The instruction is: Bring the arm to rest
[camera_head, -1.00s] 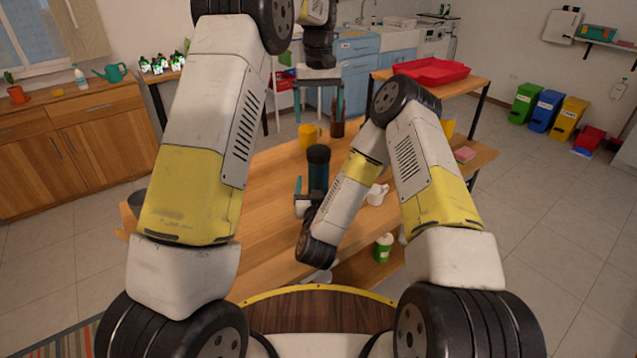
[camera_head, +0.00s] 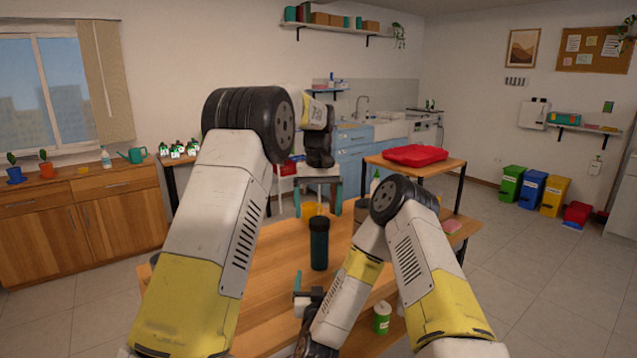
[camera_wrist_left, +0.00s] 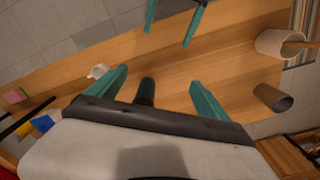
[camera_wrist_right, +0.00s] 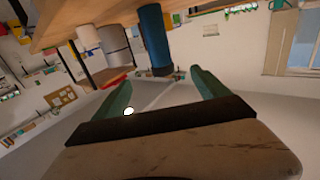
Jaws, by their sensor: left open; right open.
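My left gripper (camera_head: 318,200) is open and empty. It points down above the far part of the wooden table, with a yellow mug (camera_head: 318,211) showing between and behind its fingers. Its teal fingers also show spread in the left wrist view (camera_wrist_left: 160,92). My right gripper (camera_head: 299,292) is lower and nearer, left of the dark tumbler's base in the picture, partly hidden by its own wrist. The right wrist view shows its fingers (camera_wrist_right: 163,92) apart with nothing held.
A dark tumbler (camera_head: 319,246) stands upright on the table (camera_head: 272,262) between the arms. A green container (camera_head: 382,318) is below, right of my right forearm. A pink block (camera_head: 452,227) lies at the table's right. A red tray (camera_head: 415,154) sits on another table behind.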

